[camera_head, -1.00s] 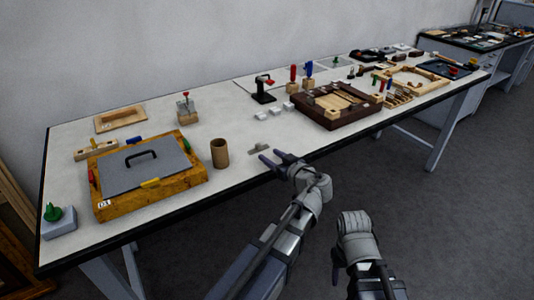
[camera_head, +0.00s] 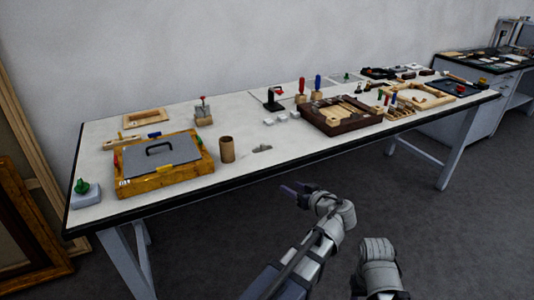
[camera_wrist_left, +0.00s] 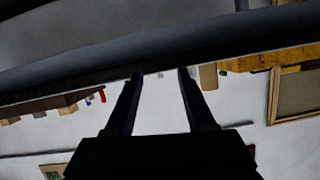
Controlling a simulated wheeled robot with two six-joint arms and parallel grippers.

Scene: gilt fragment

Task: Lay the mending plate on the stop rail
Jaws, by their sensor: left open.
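A small flat grey metal piece (camera_head: 262,149), which looks like the mending plate, lies on the white tabletop near the front edge, right of the brown cylinder. I cannot tell for sure which part is the stop rail. My left gripper (camera_head: 297,190) is open and empty, in front of the table edge and apart from the grey piece. Its two dark fingers (camera_wrist_left: 160,75) show spread in the left wrist view, with nothing between them. My right gripper (camera_head: 357,286) is low in front of the table, its fingers partly hidden.
A wooden box with a grey handled lid (camera_head: 160,162) and a brown cylinder (camera_head: 227,149) stand left of the plate. Small white blocks (camera_head: 282,117) and a dark wooden tray (camera_head: 310,118) are to the right. The bench's dark front edge (camera_head: 240,184) is close.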

